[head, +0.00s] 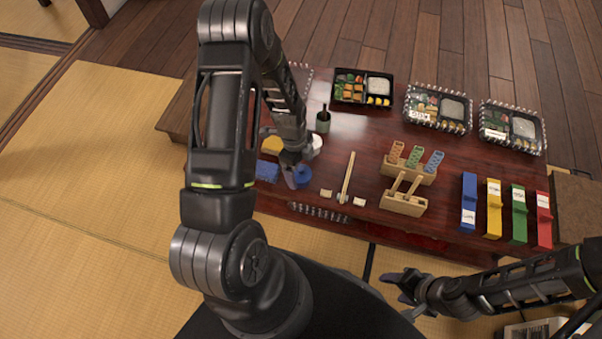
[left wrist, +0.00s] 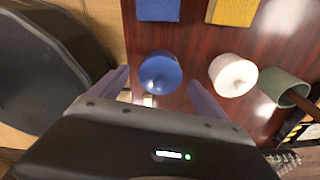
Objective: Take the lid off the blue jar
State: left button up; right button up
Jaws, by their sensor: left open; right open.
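The blue jar (head: 302,176) stands on the dark red table near its front left part. In the left wrist view the blue jar (left wrist: 160,73) shows from above, with a round top and a small knob; it looks lidded. My left gripper (head: 294,178) is open at the jar. In the left wrist view its fingers (left wrist: 160,90) lie to either side of the jar, with visible gaps. Whether they touch it cannot be told. My right gripper (head: 402,288) is open and empty, low in front of the table, far from the jar.
A white jar (left wrist: 233,75) and a green cup (left wrist: 285,88) stand right of the blue jar. Wooden sticks (head: 347,178), a wooden rack (head: 404,203) and bento boxes (head: 438,109) occupy the table.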

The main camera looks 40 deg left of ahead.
aim_at(300, 169)
pick_arm(q)
jog(key=shift+c, duration=0.6)
jog(key=c, duration=1.3)
notch_tip(300, 169, up, 10)
jog(key=p, duration=0.2)
dwell(0.4)
